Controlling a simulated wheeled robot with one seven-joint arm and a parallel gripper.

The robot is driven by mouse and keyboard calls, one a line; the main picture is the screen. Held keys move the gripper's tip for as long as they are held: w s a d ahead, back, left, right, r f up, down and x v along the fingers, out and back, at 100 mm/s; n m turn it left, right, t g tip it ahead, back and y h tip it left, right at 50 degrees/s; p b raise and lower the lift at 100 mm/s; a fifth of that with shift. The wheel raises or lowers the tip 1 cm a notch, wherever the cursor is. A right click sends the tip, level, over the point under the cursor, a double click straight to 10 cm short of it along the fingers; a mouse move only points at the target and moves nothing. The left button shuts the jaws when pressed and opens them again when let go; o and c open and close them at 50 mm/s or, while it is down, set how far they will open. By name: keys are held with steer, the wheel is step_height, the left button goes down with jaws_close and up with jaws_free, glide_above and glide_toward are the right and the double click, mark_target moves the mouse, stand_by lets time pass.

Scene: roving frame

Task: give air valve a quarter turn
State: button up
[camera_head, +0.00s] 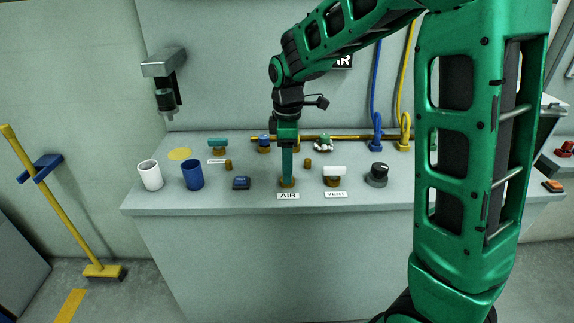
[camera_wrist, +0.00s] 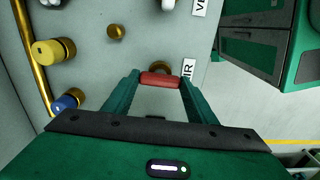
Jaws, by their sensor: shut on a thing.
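The air valve stands behind the "AIR" label (camera_head: 288,196) near the front of the bench; its brass base (camera_head: 286,184) shows under my gripper (camera_head: 287,173), which points straight down on it. In the wrist view the valve's red handle (camera_wrist: 160,79) lies crosswise between the two green fingers of my gripper (camera_wrist: 161,80), with a finger at each end. My gripper is shut on this handle. The handle is hidden behind the fingers in the head view. The label also shows beside the handle in the wrist view (camera_wrist: 188,68).
A small brass knob (camera_head: 307,162) is close behind. To the left are a dark blue box (camera_head: 241,183), a blue cup (camera_head: 192,175) and a white cup (camera_head: 150,175).

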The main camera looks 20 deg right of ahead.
steer(key=m, duration=0.4)
steer(key=shift+w+m, duration=0.1)
steer(key=shift+m, duration=0.2)
steer(key=m, duration=0.4)
steer(key=shift+m, duration=0.3)
steer(key=m, duration=0.4)
steer(key=shift+r+m, duration=0.1)
steer(key=shift+m, duration=1.9)
steer(key=o, duration=1.1)
steer(key=shift+c, duration=0.2)
